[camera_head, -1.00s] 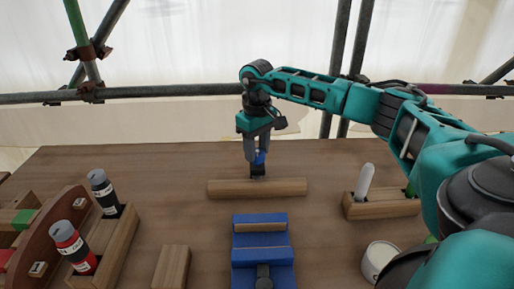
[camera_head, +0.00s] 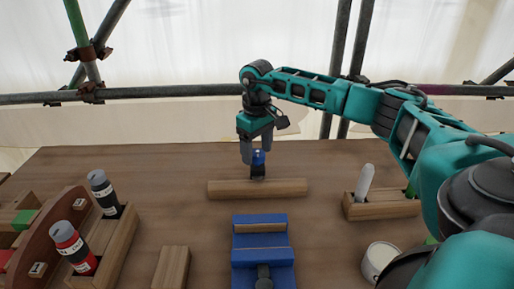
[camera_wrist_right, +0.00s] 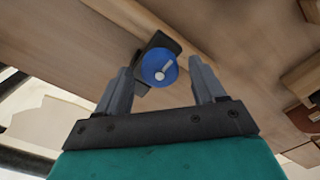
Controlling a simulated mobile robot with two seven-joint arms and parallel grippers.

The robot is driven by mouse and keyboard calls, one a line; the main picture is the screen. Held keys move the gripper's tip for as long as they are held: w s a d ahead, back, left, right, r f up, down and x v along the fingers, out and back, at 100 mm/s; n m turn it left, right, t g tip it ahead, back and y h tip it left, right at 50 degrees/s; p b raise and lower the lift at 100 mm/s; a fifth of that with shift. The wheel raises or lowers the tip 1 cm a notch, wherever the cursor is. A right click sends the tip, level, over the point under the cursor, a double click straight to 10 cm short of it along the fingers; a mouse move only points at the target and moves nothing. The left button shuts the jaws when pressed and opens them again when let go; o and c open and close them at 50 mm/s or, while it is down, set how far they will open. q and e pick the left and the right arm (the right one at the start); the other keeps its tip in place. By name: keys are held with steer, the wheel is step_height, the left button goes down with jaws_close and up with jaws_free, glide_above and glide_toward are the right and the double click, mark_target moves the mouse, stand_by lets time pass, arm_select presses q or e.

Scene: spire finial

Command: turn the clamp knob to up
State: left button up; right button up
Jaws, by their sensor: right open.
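The clamp knob (camera_head: 258,158) is blue and sits on a black mount at the back of the wooden bar. In the right wrist view, the knob (camera_wrist_right: 160,68) shows a round blue face with a white pointer line slanting toward the upper right of that picture. My right gripper (camera_head: 257,155) is open at the knob. In the wrist view, the right gripper's fingers (camera_wrist_right: 160,70) stand on either side of the knob with visible gaps, apart from it. My left gripper is not in view.
The wooden bar (camera_head: 280,188) lies just in front of the knob. A blue vise-like block (camera_head: 262,256) stands nearer. A rack with bottles (camera_head: 118,240) is at left; a wooden holder (camera_head: 375,209) and a white cup (camera_head: 380,260) are at right. Scaffold poles cross behind.

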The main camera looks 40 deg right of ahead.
mark_target(257, 153)
step_height(257, 153, up, 13)
stand_by(0.6)
steer(key=shift+f, duration=0.15)
stand_by(0.4)
